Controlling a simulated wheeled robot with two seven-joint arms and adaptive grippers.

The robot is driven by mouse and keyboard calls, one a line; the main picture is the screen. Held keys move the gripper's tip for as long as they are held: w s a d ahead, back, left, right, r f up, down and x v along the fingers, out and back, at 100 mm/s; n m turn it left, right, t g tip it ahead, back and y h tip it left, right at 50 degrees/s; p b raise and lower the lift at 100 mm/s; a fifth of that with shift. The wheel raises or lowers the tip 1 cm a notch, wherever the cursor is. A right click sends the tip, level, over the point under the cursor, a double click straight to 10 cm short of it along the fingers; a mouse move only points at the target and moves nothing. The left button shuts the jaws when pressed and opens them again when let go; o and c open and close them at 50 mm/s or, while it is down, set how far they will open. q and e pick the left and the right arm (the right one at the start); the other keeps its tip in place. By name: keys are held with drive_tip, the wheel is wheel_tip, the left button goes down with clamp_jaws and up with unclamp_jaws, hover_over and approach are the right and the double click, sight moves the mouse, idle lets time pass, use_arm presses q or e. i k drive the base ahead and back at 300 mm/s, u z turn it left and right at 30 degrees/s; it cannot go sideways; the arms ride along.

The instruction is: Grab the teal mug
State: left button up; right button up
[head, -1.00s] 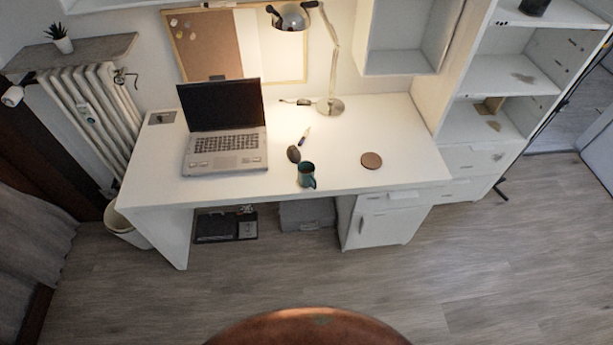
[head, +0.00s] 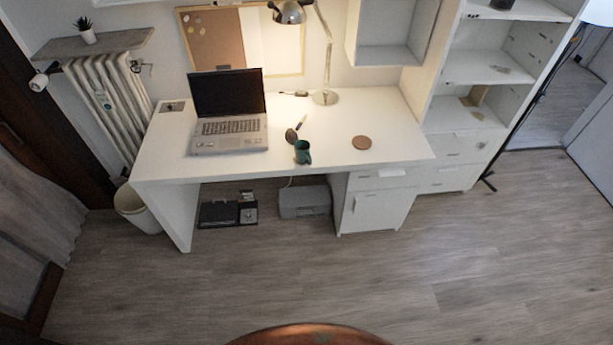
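The teal mug (head: 303,152) stands upright near the front edge of the white desk (head: 222,168). It is right of the laptop, with a dark mouse just behind it and a round brown coaster off to its right. Neither of my grippers shows in the head view, so nothing is seen touching the mug.
The laptop (head: 229,127) is open at the desk's left. The mouse (head: 291,135), a pen (head: 301,122), the coaster (head: 362,142) and a lamp (head: 326,97) share the top. A white bin (head: 137,208) stands at left. The floor (head: 330,275) in front is clear.

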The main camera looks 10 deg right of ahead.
sight(301, 147)
drive_tip(key=z, duration=0.1)
drive_tip(key=k, duration=0.45)
drive_tip(key=u, duration=1)
drive_tip(key=i, duration=1.6)
drive_tip(key=z, duration=0.35)
